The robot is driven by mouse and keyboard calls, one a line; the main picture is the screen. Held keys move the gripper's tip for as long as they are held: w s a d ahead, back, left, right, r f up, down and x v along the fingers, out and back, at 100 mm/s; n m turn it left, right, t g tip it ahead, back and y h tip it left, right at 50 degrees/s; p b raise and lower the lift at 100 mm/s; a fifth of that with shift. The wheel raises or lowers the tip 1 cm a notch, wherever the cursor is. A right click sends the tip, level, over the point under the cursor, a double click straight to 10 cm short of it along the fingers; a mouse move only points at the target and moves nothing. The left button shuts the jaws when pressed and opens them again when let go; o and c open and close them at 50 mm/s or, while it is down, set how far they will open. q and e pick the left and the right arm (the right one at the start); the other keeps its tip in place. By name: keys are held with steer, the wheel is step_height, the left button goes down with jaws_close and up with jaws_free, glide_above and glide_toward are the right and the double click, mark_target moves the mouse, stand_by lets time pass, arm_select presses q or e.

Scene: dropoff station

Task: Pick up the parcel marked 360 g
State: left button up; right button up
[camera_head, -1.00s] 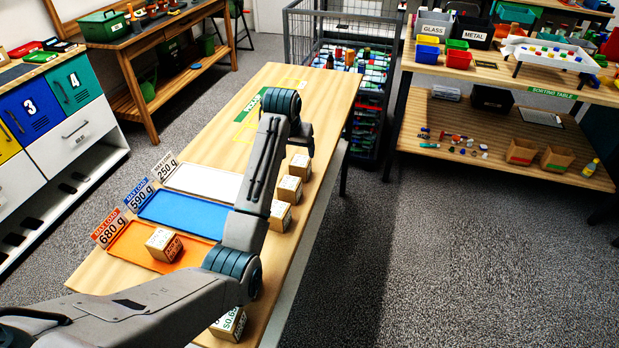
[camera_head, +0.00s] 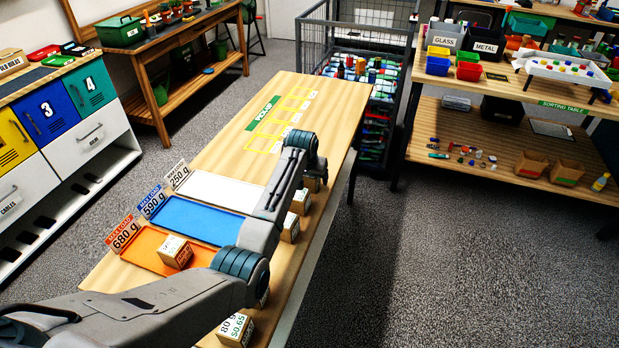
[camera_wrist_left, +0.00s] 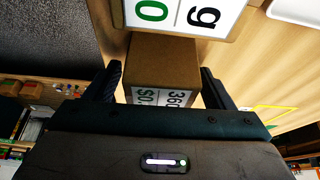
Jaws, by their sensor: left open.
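In the left wrist view a brown cardboard parcel marked 360 (camera_wrist_left: 165,58) stands between the two fingers of my left gripper (camera_wrist_left: 161,74). The gripper is open, with a finger on either side of the parcel; I cannot tell whether they touch it. A large white label with a green 0 and a "g" (camera_wrist_left: 180,14) shows just above; I cannot tell whether it belongs to the same parcel. In the head view, part of a parcel (camera_head: 313,184) shows beneath my left wrist at the table's right edge. The fingers are hidden there. My right gripper is not in view.
More parcels (camera_head: 300,203) (camera_head: 290,229) (camera_head: 235,329) line the table's right side. One parcel (camera_head: 174,251) stands on the orange tray (camera_head: 136,249), beside the blue tray (camera_head: 190,222) and white tray (camera_head: 216,188). The pick-up area (camera_head: 284,117) is clear at the far end.

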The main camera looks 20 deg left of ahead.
arm_select(q)
steer(key=c, duration=1.3)
